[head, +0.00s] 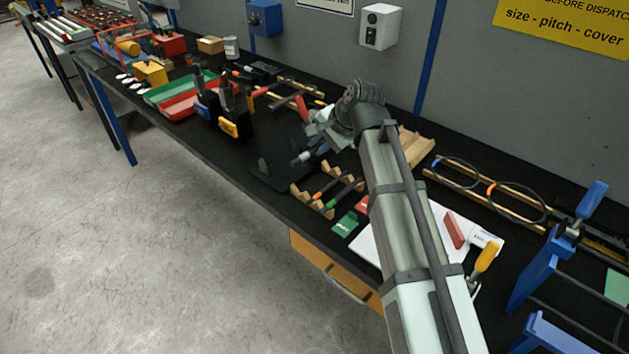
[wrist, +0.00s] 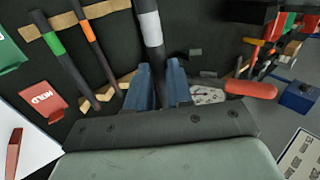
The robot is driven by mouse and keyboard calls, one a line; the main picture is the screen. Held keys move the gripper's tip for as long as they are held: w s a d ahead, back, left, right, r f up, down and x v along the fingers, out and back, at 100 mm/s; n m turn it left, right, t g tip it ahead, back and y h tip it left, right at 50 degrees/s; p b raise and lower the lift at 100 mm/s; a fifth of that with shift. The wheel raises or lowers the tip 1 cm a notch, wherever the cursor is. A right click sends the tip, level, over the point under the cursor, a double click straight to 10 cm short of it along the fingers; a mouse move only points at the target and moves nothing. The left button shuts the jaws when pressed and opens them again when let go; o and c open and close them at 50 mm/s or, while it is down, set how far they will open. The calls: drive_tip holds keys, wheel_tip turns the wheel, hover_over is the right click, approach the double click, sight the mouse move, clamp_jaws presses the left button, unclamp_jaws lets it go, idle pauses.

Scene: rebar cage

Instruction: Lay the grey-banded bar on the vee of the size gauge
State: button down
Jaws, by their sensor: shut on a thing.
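The grey-banded bar (wrist: 144,5) is dark with a pale grey band and stands out between my gripper's jaws in the wrist view. Its banded end also shows in the head view (head: 301,158), above the bench. My gripper (wrist: 160,72) is shut on the bar with blue fingers on either side; in the head view (head: 318,143) my arm partly hides it. A dark plate with a small dark upright block (head: 263,166), perhaps the size gauge, lies by the bar's end. Small dark blocks (wrist: 195,53) show right of the bar in the wrist view. I cannot make out the vee.
A wooden rack (head: 298,192) holds an orange-banded bar (head: 326,189) and a green-banded bar (head: 340,199). A green card (head: 345,224) and a red HOLD card (wrist: 42,101) lie nearby. Red-handled tools, trays and pliers stand farther along the black bench (head: 225,150).

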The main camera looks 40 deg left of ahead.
idle(0.3)
drive_tip(key=shift+f, duration=4.8)
drive_tip(key=shift+f, duration=0.15)
drive_tip(key=c, duration=1)
unclamp_jaws()
drive_tip(key=v, duration=0.8)
drive_tip(key=s+v, duration=0.1)
drive_tip(key=v, duration=0.4)
drive_tip(key=shift+d, duration=0.1)
drive_tip(key=shift+d+r, duration=0.15)
drive_tip(key=shift+r, duration=0.1)
drive_tip(key=c, duration=0.4)
